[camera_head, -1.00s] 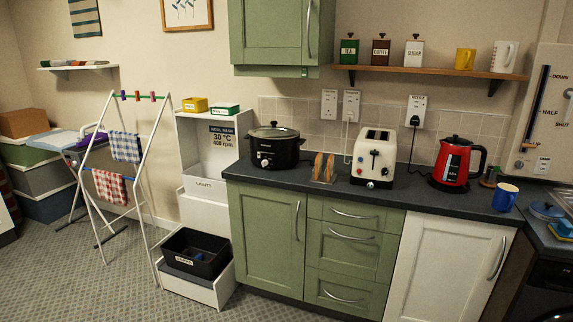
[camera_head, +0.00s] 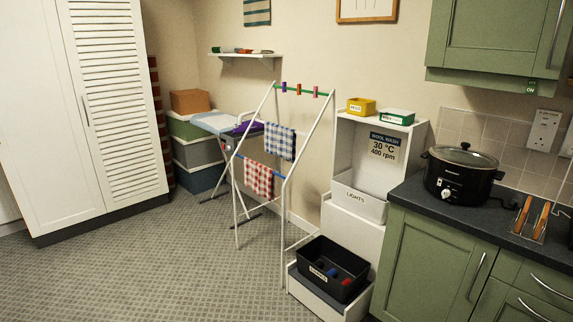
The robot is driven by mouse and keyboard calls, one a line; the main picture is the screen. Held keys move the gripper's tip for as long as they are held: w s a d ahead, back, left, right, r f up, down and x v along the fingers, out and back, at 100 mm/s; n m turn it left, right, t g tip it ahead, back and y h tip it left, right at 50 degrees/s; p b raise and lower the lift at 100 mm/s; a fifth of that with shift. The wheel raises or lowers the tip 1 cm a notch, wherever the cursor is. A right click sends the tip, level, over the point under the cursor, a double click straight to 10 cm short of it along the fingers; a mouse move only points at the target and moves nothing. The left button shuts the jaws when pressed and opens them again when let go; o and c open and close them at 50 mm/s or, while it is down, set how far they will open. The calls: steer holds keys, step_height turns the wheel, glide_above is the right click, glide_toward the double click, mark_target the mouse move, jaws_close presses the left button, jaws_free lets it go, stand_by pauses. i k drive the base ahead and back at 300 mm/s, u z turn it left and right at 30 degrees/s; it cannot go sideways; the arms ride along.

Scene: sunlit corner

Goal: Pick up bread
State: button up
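Two brown slices that look like bread (camera_head: 522,214) stand upright in a small wire rack (camera_head: 534,232) on the dark worktop (camera_head: 428,202). They are at the right edge of the head view, to the right of the black slow cooker. The slices are small here and partly covered by the rack's wires. My gripper is not in view.
The black slow cooker (camera_head: 462,173) stands left of the rack. A white shelf unit (camera_head: 350,232) with a black bin (camera_head: 333,268) adjoins the green cupboards (camera_head: 432,258). A clothes airer (camera_head: 285,180) stands further left. The carpet (camera_head: 170,270) in front is clear.

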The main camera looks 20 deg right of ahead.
mark_target(528, 202)
steer(key=z, duration=0.4)
steer(key=i, duration=1.05)
steer(key=z, duration=0.45)
